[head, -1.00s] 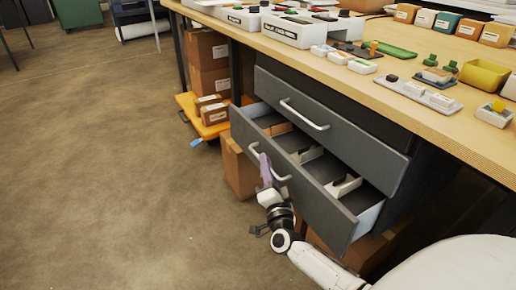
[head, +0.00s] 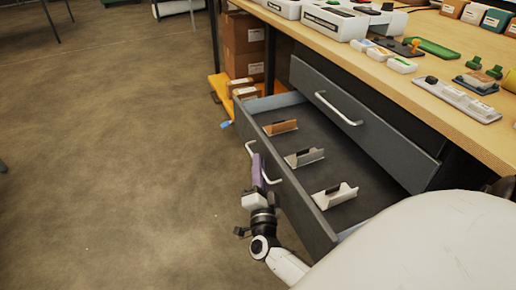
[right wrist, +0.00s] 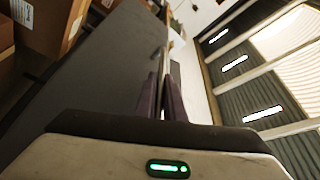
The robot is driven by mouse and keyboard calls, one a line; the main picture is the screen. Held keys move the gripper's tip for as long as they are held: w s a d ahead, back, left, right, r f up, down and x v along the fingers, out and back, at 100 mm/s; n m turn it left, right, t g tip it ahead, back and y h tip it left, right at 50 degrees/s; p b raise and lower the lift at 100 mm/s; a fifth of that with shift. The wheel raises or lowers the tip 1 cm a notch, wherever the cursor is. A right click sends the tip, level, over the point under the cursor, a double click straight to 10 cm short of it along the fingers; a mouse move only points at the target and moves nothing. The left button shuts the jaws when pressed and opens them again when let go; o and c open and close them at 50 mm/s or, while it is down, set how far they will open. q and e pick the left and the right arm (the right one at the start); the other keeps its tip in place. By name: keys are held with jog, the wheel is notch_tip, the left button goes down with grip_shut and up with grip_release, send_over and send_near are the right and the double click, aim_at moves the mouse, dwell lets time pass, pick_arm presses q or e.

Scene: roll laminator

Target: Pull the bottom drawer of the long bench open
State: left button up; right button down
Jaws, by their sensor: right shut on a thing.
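The bottom drawer (head: 330,145) of the long bench (head: 395,65) is dark grey and stands well out from the bench. Its inside shows, with a few small holders on its floor. My right gripper (head: 258,170) is at the drawer's front, its purple fingers shut on the pale bar handle (head: 250,150). The fingers cover the middle of the handle. In the right wrist view, the fingers (right wrist: 163,97) are close together beside the dark drawer front (right wrist: 105,75). My left gripper is not in view.
The upper drawer (head: 365,115) is shut, with its own bar handle. Cardboard boxes (head: 243,45) stand on an orange platform under the bench. Small parts and trays lie on the benchtop. The floor (head: 110,170) to the left is clear.

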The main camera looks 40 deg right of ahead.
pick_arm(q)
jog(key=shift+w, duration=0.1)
pick_arm(e)
jog(key=c, duration=2.1)
grip_release()
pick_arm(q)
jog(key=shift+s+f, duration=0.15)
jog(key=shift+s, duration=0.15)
pick_arm(e)
jog(key=v, duration=0.7)
jog(key=shift+s+a+f, duration=0.1)
jog(key=shift+s+a, duration=0.05)
jog(key=shift+s, duration=0.1)
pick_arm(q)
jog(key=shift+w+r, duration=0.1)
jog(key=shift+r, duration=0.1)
